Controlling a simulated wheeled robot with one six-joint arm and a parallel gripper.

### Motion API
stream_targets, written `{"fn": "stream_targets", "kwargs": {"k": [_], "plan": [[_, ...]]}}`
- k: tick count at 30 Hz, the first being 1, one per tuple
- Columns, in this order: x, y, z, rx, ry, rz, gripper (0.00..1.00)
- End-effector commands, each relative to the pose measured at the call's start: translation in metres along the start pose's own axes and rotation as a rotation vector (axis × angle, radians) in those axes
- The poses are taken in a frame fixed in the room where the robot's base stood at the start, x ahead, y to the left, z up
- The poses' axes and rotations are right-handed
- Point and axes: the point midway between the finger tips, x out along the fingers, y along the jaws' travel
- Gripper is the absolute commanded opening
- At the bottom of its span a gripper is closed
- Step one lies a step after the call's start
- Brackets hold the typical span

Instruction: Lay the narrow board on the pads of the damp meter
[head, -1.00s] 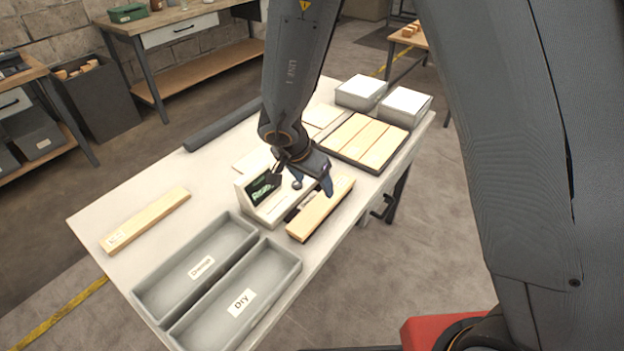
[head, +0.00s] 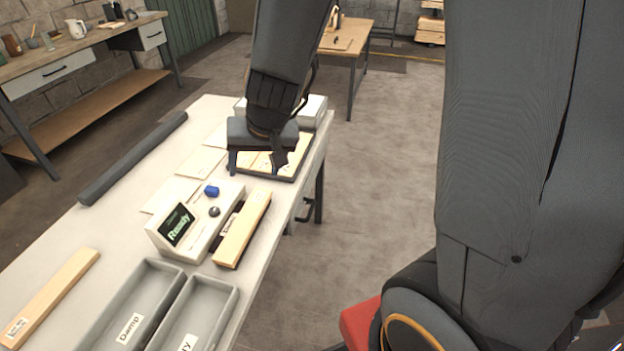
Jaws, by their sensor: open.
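The damp meter (head: 200,236) is a pale box with a lit screen reading "Ready" and a blue part on top. A light wooden board (head: 242,230) lies along its right side, over a dark strip; whether it rests on the pads I cannot tell. Another board (head: 48,298), with a white label at its near end, lies at the table's left. More boards (head: 258,163) lie in a dark tray at the table's far end. Which board is the narrow one is unclear. My gripper (head: 257,166) is open and empty over this tray, partly hiding it and its boards.
Two grey bins, Damp (head: 118,312) and a partly cut-off one (head: 222,300), stand at the table's near end. A dark roller-like bar (head: 133,160) runs along the left edge. Flat pale sheets (head: 172,195) lie beyond the meter. White boxes (head: 316,108) stand behind my gripper.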

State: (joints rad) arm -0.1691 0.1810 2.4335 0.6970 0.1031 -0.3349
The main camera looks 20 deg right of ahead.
Motion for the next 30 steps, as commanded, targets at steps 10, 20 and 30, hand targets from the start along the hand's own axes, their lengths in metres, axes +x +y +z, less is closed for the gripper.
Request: {"fn": "stream_targets", "kwargs": {"k": [10, 20, 30], "plan": [[-0.055, 0.09, 0.06, -0.164, -0.172, 0.127, 0.65], [-0.063, 0.105, 0.069, -0.189, -0.198, 0.16, 0.65], [-0.041, 0.108, 0.075, -0.188, -0.214, 0.161, 0.65]]}}
